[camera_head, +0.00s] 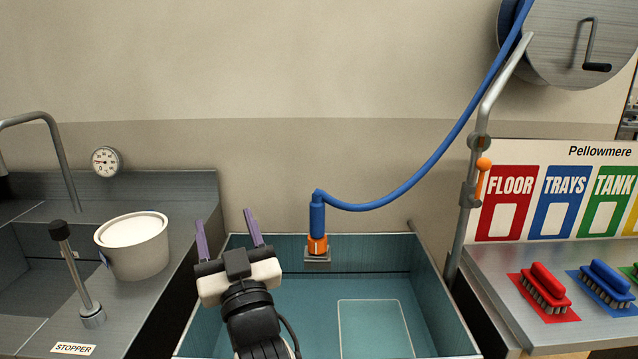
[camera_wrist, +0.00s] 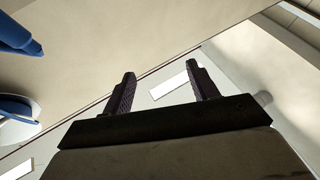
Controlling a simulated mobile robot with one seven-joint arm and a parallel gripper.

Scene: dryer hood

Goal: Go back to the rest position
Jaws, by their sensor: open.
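My gripper (camera_head: 226,234) is raised over the left front part of the teal basin (camera_head: 429,288), with its two purple fingers spread apart and nothing between them. The fingers (camera_wrist: 163,92) also show in the wrist view, apart and empty, against a pale wall or ceiling. The blue hose (camera_head: 425,172) hangs at the back of the basin, clear of my gripper. Its blue and orange end (camera_head: 317,225) sits at a small metal bracket (camera_head: 317,255).
A white tub (camera_head: 137,247) and a stopper lever (camera_head: 80,280) stand on the left counter. A metal pipe (camera_head: 473,160) rises right of the basin. A red brush (camera_head: 545,287) and a blue brush (camera_head: 606,283) lie on the right counter. The wall above my gripper is clear.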

